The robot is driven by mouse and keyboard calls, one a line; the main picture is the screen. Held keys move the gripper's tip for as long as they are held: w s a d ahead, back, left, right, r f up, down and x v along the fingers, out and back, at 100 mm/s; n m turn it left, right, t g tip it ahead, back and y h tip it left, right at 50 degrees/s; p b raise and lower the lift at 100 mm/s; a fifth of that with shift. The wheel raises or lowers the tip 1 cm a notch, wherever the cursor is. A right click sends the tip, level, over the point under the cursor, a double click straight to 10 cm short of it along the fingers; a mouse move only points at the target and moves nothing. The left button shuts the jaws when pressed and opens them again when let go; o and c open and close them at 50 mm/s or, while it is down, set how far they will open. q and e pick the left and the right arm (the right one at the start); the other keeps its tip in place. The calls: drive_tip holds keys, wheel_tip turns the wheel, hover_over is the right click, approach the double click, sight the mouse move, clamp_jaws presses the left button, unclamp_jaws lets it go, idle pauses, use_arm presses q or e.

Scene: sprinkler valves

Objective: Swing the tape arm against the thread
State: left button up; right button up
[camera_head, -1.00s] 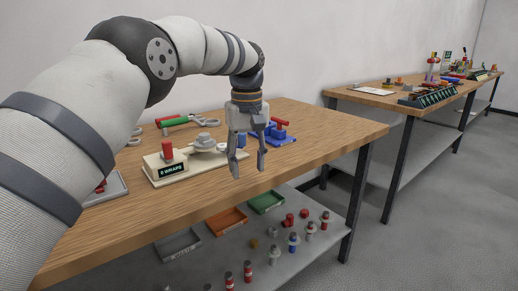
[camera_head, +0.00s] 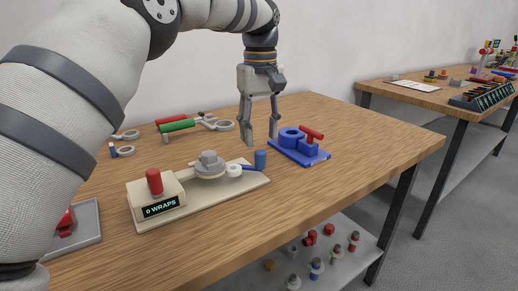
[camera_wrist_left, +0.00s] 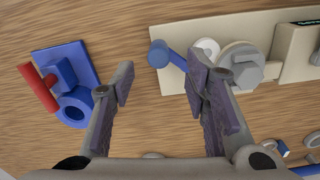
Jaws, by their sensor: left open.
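The tape arm is a blue bar (camera_head: 251,167) with a white tape roll (camera_head: 233,170) and an upright blue knob (camera_head: 260,159) at its outer end. It sits on a beige base (camera_head: 216,201) marked "0 WRAPS". The roll is beside the round grey fitting (camera_head: 209,165) with the hex top; whether they touch is unclear. My left gripper (camera_head: 260,140) is open, pointing down, above and behind the knob. In the left wrist view the knob (camera_wrist_left: 158,54) appears between the spread fingers (camera_wrist_left: 165,82), ungripped. My right gripper is out of view.
A blue fixture with a red handle (camera_head: 300,147) stands close to the right of the gripper. A red post (camera_head: 155,181) rises at the base's left end. A green-handled tool (camera_head: 178,126) lies behind. The table's right front is clear.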

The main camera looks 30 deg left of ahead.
sight(258, 154)
use_arm(q)
wheel_tip(258, 154, down, 6)
drive_tip(key=shift+w, duration=0.1)
clamp_jaws()
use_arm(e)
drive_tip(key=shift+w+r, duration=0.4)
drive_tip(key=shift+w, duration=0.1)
